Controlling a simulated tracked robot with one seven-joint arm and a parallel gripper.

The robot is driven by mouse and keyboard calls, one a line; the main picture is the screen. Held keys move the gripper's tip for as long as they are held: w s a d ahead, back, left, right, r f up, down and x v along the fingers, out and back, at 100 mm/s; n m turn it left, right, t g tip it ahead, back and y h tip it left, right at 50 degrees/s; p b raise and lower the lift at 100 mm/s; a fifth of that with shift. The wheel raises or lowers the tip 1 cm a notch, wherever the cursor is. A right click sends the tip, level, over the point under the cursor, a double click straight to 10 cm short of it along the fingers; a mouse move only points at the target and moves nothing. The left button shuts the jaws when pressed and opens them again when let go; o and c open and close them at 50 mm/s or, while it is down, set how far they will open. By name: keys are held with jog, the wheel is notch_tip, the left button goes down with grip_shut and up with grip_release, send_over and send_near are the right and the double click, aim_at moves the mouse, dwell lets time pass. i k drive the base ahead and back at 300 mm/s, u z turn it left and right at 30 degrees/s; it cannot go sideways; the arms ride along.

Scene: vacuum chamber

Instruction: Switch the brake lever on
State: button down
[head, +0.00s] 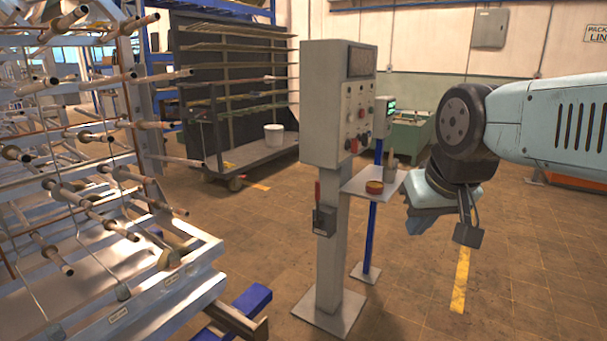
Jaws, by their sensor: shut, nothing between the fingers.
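The brake lever (317,195) is a small red handle on a dark box (324,220) fixed to the side of the grey post (332,250). The handle stands roughly upright above the box. My gripper (428,214) hangs at the end of my arm at the right, clear of the post and to the right of the lever. It is shut and empty.
A control cabinet (338,100) tops the post. A small shelf (372,183) with a round amber container (374,187) and a grey cup (393,170) lies between post and gripper. A rack of rods (90,190) fills the left. Floor at the lower right is clear.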

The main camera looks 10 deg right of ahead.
aim_at(320, 221)
jog(key=u, duration=0.25)
jog(key=i, duration=1.35)
jog(key=u, duration=0.45)
jog(key=i, duration=0.4)
jog(key=u, duration=0.25)
